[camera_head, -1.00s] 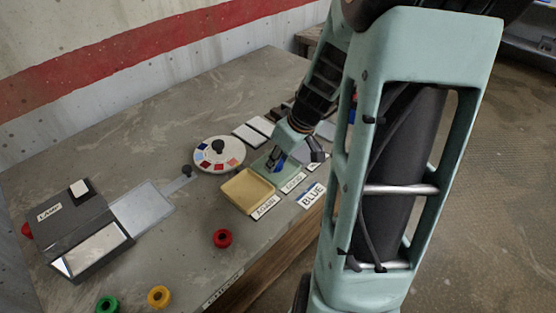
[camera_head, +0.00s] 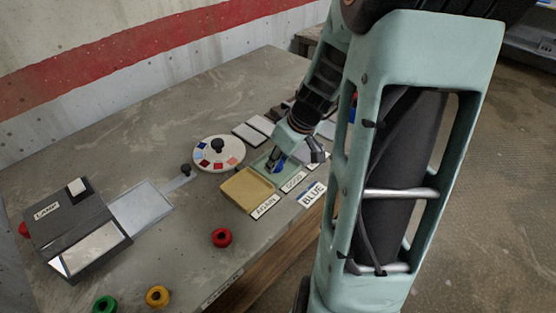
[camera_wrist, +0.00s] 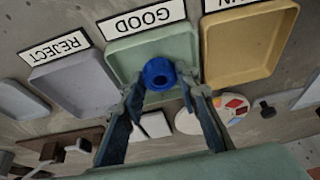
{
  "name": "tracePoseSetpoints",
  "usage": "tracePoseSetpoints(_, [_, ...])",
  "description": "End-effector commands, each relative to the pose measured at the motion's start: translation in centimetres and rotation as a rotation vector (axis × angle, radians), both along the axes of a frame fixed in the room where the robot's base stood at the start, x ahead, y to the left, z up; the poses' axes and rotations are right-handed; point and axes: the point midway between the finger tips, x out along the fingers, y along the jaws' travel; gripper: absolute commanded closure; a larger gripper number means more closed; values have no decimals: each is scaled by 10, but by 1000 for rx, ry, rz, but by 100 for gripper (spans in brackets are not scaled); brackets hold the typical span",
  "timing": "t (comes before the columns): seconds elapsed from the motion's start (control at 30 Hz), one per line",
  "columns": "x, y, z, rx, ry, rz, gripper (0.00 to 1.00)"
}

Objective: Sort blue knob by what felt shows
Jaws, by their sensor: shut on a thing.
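The blue knob (camera_wrist: 158,73) is between the fingertips of my gripper (camera_wrist: 160,84) in the wrist view, ring end facing the camera. My gripper is shut on it. Both are over the green tray (camera_wrist: 122,60) labelled GOOD. Whether the knob touches the tray floor I cannot tell. The yellow tray (camera_head: 243,190) labelled AGAIN is beside the green one. The grey tray (camera_wrist: 72,83) labelled REJECT is on its other side. I cannot make out which piece is felt.
A white disc (camera_head: 209,166) with coloured patches and a black knob stands behind the trays. A dark box labelled LAMP (camera_head: 72,228) is at left. Red (camera_head: 222,237), yellow (camera_head: 157,296) and green (camera_head: 105,305) knobs lie near the front. A BLUE sign (camera_head: 311,194) is at the table edge.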

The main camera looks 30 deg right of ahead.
Motion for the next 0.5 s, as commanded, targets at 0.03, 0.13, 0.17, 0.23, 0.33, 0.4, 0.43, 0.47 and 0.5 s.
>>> tracePoseSetpoints(0.03, [0,0,-1,0,0,0,100])
tracePoseSetpoints(0.13, [0,0,-1,0,0,0,100])
tracePoseSetpoints(0.17, [0,0,-2,0,0,0,100])
tracePoseSetpoints(0.23, [0,0,-2,0,0,0,100])
tracePoseSetpoints(0.33, [0,0,-2,0,0,0,63])
tracePoseSetpoints(0.4, [0,0,-2,0,0,0,56])
tracePoseSetpoints(0.43, [0,0,-2,0,0,0,52])
tracePoseSetpoints(0.47, [0,0,-2,0,0,0,51])
tracePoseSetpoints(0.5, [0,0,-2,0,0,0,51])
